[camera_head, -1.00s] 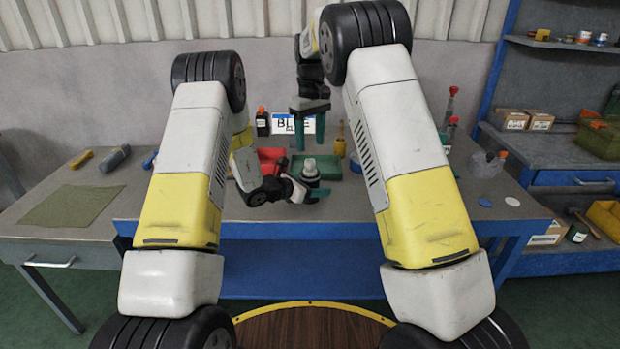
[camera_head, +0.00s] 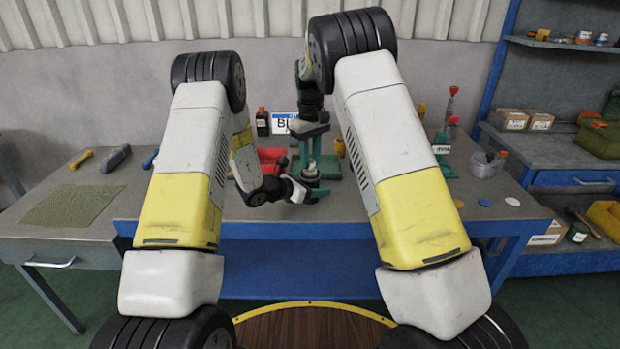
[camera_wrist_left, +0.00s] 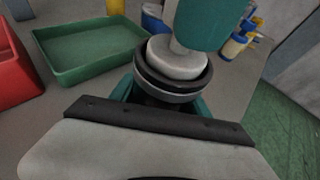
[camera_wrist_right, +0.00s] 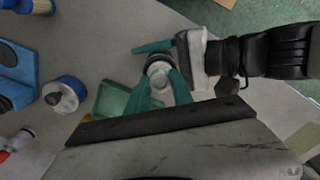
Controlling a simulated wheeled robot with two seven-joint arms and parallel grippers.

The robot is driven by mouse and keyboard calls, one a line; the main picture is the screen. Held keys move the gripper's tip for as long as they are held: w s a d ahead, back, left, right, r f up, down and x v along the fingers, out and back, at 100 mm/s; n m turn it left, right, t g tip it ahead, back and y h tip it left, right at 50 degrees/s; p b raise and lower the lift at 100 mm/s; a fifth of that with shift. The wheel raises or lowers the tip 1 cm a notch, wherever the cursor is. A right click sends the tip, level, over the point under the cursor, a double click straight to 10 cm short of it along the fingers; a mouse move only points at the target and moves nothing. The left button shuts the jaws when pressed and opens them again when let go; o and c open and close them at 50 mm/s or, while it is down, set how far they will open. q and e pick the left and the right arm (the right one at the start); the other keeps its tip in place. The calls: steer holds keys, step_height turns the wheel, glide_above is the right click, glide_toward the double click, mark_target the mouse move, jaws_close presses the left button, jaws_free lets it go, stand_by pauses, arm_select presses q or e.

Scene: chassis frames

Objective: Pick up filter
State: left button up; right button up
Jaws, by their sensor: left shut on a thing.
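The filter (camera_head: 311,166) is a round part with a white top and a dark ringed body, held upright above the bench. My left gripper (camera_head: 312,187) is shut on its lower body; the left wrist view shows the dark ring (camera_wrist_left: 172,84) above the teal fingers. My right gripper (camera_head: 309,160) reaches down from above. Its teal fingers stand open on either side of the filter's white top (camera_wrist_right: 158,70). In the left wrist view one right finger (camera_wrist_left: 200,22) hides part of the top. Whether the right fingers touch it, I cannot tell.
A green tray (camera_wrist_left: 85,50) and a red tray (camera_head: 268,155) lie behind the grippers on the bench. A dark bottle with orange cap (camera_head: 262,122) stands at the back left. A clear cup (camera_head: 484,165) stands at the right. The front of the bench is mostly clear.

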jaws_close()
arm_select(q)
steer(key=o, duration=1.6)
steer(key=shift+o, duration=0.2)
arm_select(e)
step_height(320, 180, up, 10)
